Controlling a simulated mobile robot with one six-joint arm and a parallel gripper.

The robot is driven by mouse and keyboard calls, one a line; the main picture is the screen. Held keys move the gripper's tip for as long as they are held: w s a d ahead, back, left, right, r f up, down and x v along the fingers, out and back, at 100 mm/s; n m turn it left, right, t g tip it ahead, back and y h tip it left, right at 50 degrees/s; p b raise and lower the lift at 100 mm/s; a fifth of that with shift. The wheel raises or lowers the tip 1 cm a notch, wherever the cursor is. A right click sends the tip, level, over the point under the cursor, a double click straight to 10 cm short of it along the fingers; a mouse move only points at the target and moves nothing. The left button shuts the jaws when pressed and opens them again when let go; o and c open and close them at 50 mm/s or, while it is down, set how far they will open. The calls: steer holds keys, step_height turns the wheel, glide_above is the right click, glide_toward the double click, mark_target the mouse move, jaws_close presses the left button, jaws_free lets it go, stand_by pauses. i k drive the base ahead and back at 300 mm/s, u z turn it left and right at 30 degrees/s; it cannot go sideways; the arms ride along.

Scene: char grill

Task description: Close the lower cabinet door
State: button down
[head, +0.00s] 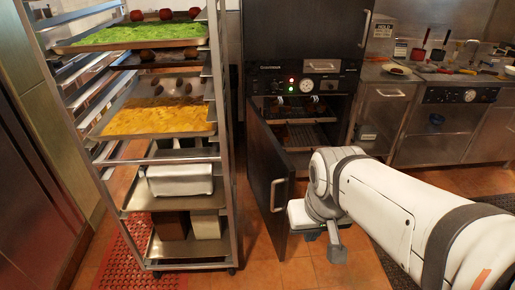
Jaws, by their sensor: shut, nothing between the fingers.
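The lower cabinet door (263,165) is a dark panel that stands swung open toward me, left of the cabinet opening. Its silver bar handle (280,196) is on the near edge of the door. The open lower cabinet (292,106) shows wire racks inside, with some small items on them. My gripper (336,252) is shut and empty, low in front of the cabinet and right of the door's handle edge. My white arm hides part of the lower cabinet front. Whether the gripper touches the door is not clear.
A tall metal rack (222,140) with food trays stands close to the left of the door. A steel counter (400,76) with drawers is on the right. A control panel (307,80) sits above the opening. Some tiled floor (262,262) is clear in front.

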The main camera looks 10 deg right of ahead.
mark_target(271, 174)
steer(key=i, duration=1)
steer(key=z, duration=0.05)
